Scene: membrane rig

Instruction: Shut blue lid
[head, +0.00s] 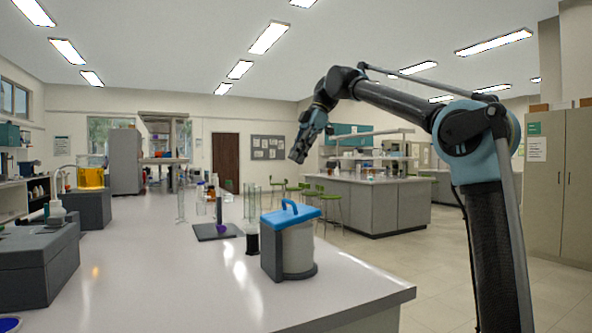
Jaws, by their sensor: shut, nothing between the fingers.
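The blue lid (290,215) with a raised handle sits on top of a light cylindrical vessel (299,249) held in a dark grey stand (272,259). The stand is near the right front part of the white bench. From this view the lid looks level and lies over the vessel's top; I cannot tell whether it is fully seated. My gripper (298,156) is shut and empty. It hangs in the air above and beyond the lid in the picture, pointing downward, apart from it.
The white bench (160,285) has free room in front and left of the vessel. A dark stand with a purple item (222,229) and clear glass cylinders (251,202) stand behind it. Grey boxes (40,265) and a yellow-filled beaker (91,177) are at left.

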